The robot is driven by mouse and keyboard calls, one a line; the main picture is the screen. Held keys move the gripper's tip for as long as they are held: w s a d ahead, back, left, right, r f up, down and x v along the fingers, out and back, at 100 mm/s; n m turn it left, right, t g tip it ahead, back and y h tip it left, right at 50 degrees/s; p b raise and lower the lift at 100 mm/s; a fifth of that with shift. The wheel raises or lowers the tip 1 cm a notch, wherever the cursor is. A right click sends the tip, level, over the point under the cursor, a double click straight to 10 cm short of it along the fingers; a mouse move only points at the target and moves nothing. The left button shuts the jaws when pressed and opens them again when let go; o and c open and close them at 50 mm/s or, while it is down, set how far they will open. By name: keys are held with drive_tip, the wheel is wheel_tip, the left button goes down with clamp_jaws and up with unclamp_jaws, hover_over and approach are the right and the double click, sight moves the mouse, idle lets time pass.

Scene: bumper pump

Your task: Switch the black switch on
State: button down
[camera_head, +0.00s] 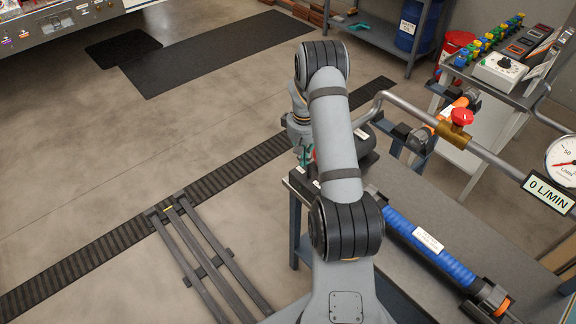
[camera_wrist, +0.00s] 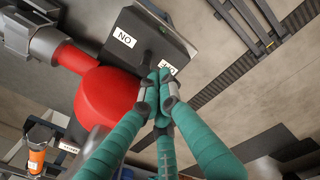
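The black switch is a dark box (camera_wrist: 160,30) at the top middle of the wrist view. It has one white label (camera_wrist: 124,38) with upside-down lettering that seems to read ON. A second white label (camera_wrist: 169,67) is partly covered by my fingertips. A dark lever-like part (camera_wrist: 147,57) shows between the labels; its exact position is hard to tell. My gripper (camera_wrist: 160,76) has teal fingers with their tips together, at the box's near edge. I cannot tell whether they touch it. In the head view my gripper (camera_head: 304,155) is small and partly hidden by my arm.
A red round pump body (camera_wrist: 103,98) sits just left of the fingers. The grey bench (camera_head: 430,205) carries a blue hose (camera_head: 430,245), and a pipe with a red valve knob (camera_head: 462,116) runs above it. Open floor lies left.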

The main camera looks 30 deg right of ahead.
drive_tip(key=shift+s+d+b, duration=0.2)
drive_tip(key=shift+s+b, duration=0.45)
drive_tip(key=shift+s, duration=0.05)
drive_tip(key=shift+r, duration=0.15)
drive_tip(key=shift+r+p, duration=0.1)
drive_tip(key=shift+p, duration=0.2)
drive_tip(key=shift+r+p, duration=0.45)
drive_tip(key=shift+r, duration=0.25)
drive_tip(key=shift+r, duration=0.1)
drive_tip(key=s+r+b, duration=0.1)
drive_tip(key=s+r, duration=0.2)
drive_tip(key=r, duration=0.5)
drive_tip(key=shift+s+d+r, duration=0.3)
drive_tip(key=shift+d, duration=0.05)
